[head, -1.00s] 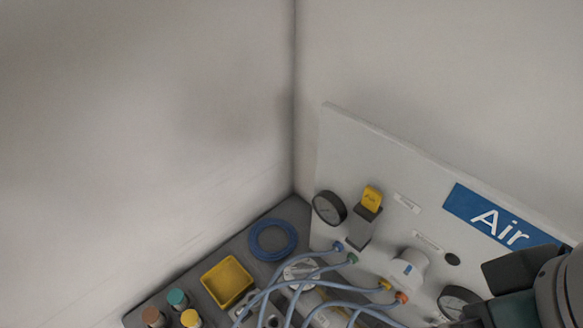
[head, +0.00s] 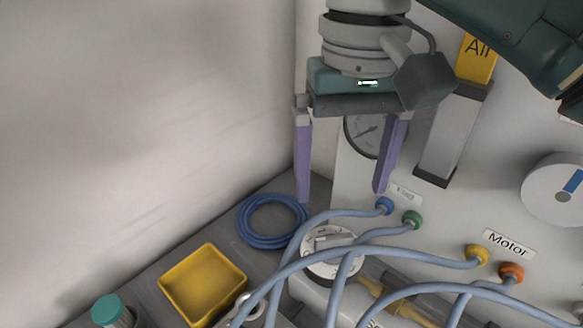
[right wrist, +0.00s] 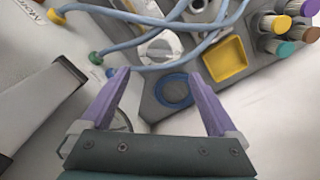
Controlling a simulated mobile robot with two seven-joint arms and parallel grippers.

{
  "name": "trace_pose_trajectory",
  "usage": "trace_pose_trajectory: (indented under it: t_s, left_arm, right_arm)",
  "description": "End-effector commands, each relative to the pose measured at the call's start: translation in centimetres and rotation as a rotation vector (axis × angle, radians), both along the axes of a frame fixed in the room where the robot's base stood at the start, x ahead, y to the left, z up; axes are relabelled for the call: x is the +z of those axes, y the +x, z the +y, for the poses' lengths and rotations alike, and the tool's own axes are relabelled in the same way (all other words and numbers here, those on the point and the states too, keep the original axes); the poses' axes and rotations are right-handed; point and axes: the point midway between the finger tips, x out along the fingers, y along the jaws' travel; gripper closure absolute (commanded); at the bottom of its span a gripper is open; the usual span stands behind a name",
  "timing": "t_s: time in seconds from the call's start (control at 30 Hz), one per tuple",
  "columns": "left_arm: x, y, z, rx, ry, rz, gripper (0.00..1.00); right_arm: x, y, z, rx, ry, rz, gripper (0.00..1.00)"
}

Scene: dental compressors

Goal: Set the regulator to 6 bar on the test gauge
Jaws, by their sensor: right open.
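A round white knob with a marked dial and a raised grip (head: 331,249) sits low at the centre, partly behind hoses; it also shows in the right wrist view (right wrist: 158,47). I cannot tell for sure that it is the regulator. A round gauge (head: 359,138) is on the white panel, partly hidden behind my right gripper; its reading is too small to tell. My right gripper (head: 342,195) is open and empty, its purple fingers pointing down above the knob, apart from it. It also shows in the right wrist view (right wrist: 160,73). My left gripper is not in view.
Blue-grey hoses (head: 390,262) cross in front of the knob from coloured panel ports. A blue hose coil (head: 270,240) and yellow tray (head: 164,282) lie left. A yellow-topped lever (head: 478,58) and a white dial with blue mark (head: 553,192) are on the panel.

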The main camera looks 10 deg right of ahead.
Motion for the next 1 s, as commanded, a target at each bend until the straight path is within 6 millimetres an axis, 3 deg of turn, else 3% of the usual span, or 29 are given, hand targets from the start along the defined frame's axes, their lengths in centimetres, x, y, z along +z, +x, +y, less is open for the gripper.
trace_pose_trajectory:
  t_s: [0.5, 0.9, 1.0]
  left_arm:
    - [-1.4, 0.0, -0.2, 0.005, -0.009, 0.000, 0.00]
    - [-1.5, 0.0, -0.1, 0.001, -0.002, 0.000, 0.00]
    - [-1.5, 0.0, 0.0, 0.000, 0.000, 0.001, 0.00]
  right_arm:
    - [-8.5, -0.1, -0.1, -0.001, -0.002, 0.001, 0.05]
    - [-9.3, -0.1, 0.0, 0.001, -0.001, -0.001, 0.05]
    - [-9.3, -0.1, 0.0, 0.001, 0.000, -0.001, 0.16]
